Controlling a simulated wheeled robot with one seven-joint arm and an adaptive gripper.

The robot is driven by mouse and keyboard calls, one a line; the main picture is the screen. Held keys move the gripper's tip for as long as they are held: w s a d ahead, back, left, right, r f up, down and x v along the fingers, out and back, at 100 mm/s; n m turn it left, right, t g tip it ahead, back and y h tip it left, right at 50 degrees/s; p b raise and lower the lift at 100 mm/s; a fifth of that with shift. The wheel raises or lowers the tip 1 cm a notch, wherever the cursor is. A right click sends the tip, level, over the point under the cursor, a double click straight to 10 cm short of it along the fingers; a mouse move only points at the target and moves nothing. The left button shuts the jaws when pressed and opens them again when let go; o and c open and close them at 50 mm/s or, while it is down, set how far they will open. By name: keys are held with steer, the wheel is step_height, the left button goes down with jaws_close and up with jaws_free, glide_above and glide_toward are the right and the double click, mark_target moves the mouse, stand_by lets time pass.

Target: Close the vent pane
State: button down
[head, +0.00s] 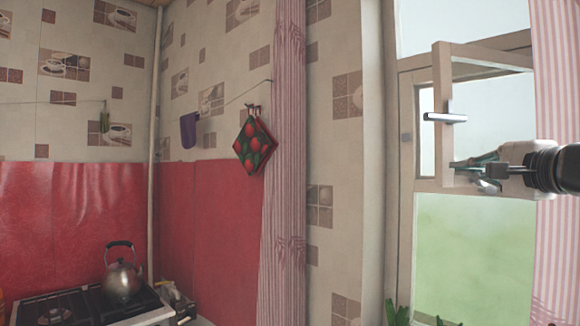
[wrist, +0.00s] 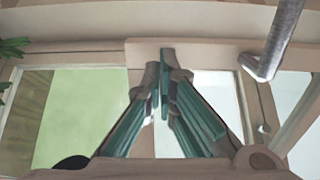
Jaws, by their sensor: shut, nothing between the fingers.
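The vent pane (head: 442,85) is a small wood-framed glass pane in the upper window, standing open and swung into the room. Its metal handle (head: 445,117) sits on the free-side stile and also shows at upper right in the wrist view (wrist: 275,45). My gripper (head: 458,165) is at the pane's lower corner, below the handle. In the wrist view its green-padded fingers (wrist: 163,65) are together and empty, with tips overlapping the pale wooden frame. I cannot tell whether they touch it.
The window frame (head: 405,140) surrounds the vent opening, with a larger pane below. A striped curtain (head: 555,60) hangs close to my arm on the right, another (head: 285,150) left of the window. Plants (head: 397,313) stand at the sill. A kettle (head: 122,280) sits on the stove at far left.

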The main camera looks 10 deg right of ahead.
steer(key=shift+w+a, duration=0.1)
steer(key=shift+w, duration=0.65)
steer(key=shift+w, duration=0.1)
